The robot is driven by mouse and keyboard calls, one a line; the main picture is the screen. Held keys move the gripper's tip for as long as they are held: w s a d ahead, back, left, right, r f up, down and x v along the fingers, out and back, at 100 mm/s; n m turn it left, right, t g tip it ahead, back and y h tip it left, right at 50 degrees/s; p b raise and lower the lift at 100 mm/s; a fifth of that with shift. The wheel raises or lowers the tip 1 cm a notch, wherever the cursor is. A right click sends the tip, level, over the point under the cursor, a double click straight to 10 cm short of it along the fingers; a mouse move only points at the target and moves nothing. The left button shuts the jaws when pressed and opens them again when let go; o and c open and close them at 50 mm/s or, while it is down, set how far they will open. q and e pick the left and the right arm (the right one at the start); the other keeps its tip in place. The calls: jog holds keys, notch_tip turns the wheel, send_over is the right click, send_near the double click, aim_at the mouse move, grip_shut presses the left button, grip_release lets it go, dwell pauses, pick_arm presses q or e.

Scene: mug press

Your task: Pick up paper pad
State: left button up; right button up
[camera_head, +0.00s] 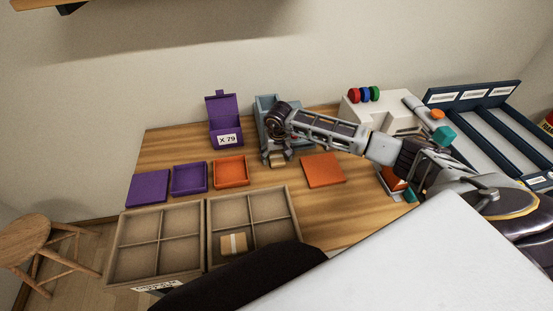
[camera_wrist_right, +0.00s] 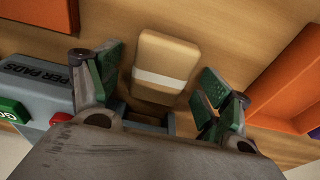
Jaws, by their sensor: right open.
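A tan paper pad with a white band (camera_wrist_right: 165,65) lies in front of the grey-blue paper pads dispenser (camera_wrist_right: 40,85). In the wrist view it shows between the green-padded fingers of my open right gripper (camera_wrist_right: 163,88), with gaps on both sides. In the head view the right gripper (camera_head: 277,158) is over the table at the dispenser's front, with the pad (camera_head: 277,161) partly hidden. A similar banded pad (camera_head: 233,244) lies in a compartment of the right divided tray (camera_head: 297,215). My left gripper is not in view.
An open orange box (camera_head: 231,171) and a flat orange piece (camera_head: 323,170) lie on either side of the right gripper. Purple boxes (camera_head: 190,178) stand left. A white machine with coloured knobs (camera_head: 385,115) stands right. Bare wood (camera_head: 330,215) is at front right.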

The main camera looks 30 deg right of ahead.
aim_at(277, 157)
jog(key=shift+c, duration=0.3)
jog(key=c, duration=0.8)
jog(key=shift+r, duration=0.1)
notch_tip(277, 157, up, 10)
jog(key=b, duration=0.1)
dwell(0.5)
